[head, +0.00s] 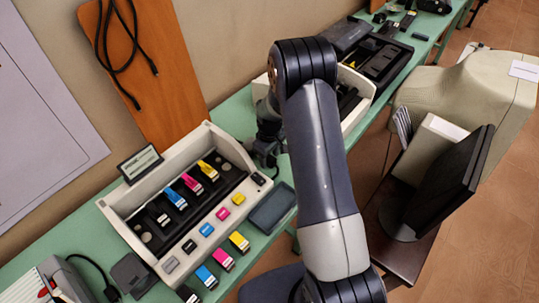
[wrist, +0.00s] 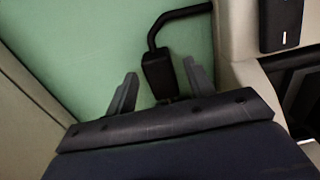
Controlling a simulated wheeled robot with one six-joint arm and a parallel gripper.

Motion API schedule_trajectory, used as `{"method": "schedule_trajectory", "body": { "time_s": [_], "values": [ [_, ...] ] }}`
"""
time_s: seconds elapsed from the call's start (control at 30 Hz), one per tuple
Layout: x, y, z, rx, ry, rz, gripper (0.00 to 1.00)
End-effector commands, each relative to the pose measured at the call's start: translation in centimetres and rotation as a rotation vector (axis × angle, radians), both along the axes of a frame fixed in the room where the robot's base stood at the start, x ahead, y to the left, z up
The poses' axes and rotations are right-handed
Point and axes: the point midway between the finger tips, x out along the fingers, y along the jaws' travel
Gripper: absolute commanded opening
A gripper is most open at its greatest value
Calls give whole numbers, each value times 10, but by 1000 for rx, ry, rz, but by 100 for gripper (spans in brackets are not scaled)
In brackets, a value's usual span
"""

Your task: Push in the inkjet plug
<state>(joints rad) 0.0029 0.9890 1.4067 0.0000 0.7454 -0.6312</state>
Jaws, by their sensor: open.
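The inkjet printer (head: 118,213) is an open cream case with coloured cartridges on the green table. Its cream side (wrist: 240,90) shows at the right of the wrist view. A black plug (wrist: 157,72) with a bent black cable lies over the green surface beside that side. My gripper (wrist: 160,67) is open, with one finger on each side of the plug. A gap shows at the left finger; the right finger is closer. Whether the plug meets a socket cannot be seen. In the head view my gripper (head: 268,145) is partly hidden by my arm, just right of the printer.
Loose cartridges (head: 222,259) stand along the table's front edge. A dark flat tray (head: 272,207) lies right of the printer. Another open printer (head: 355,95) stands behind my arm. A dark monitor (head: 445,185) is at the right. A beige wall borders the table.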

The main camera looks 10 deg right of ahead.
Motion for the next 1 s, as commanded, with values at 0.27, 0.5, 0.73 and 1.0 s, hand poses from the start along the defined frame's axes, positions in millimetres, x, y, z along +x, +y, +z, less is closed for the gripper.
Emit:
{"method": "schedule_trajectory", "body": {
  "time_s": [0.27,0.5,0.73,1.0],
  "values": [
    [0,0,0,0,0,0,39],
    [0,0,0,0,0,0,19],
    [0,0,0,0,0,0,0],
    [4,3,-2,1,-1,1,0]
  ]
}}
